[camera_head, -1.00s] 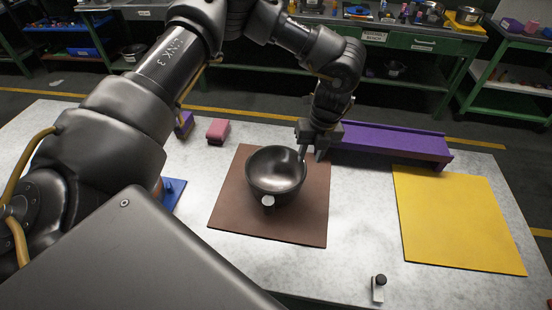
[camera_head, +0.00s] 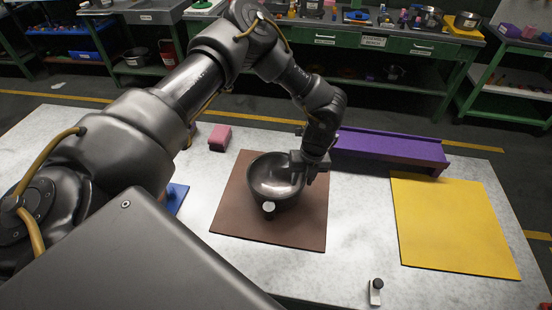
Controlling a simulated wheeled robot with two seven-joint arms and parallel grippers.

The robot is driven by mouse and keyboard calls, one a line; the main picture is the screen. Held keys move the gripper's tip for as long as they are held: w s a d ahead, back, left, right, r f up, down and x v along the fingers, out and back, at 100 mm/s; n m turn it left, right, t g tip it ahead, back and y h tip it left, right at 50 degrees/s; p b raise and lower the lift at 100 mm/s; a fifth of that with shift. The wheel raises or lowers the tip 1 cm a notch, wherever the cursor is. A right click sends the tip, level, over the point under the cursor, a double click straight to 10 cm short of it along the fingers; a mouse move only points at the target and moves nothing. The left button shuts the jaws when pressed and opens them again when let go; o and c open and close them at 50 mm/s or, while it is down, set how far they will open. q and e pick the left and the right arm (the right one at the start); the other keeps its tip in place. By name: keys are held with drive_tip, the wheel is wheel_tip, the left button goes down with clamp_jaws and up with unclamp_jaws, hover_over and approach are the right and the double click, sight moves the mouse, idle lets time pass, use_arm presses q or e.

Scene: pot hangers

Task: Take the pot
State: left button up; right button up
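The pot (camera_head: 272,180) is a dark, shiny metal bowl shape with a small white round piece (camera_head: 268,207) on its near side. It stands upright on the brown mat (camera_head: 310,228). My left gripper (camera_head: 306,177) is down at the pot's right rim. One finger shows just outside the wall and the other is hidden, so I cannot tell whether it grips the rim. My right gripper is not in view.
A purple rail-like block (camera_head: 390,146) lies right behind my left gripper. A yellow mat (camera_head: 455,225) lies to the right. A pink block (camera_head: 220,137) is behind the pot. A small dark-topped peg (camera_head: 376,292) stands at the front edge.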

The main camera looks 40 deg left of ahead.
use_arm(q)
drive_tip(key=shift+s+a+f, duration=0.1)
drive_tip(key=shift+a+f, duration=0.05)
drive_tip(key=shift+f, duration=0.95)
clamp_jaws()
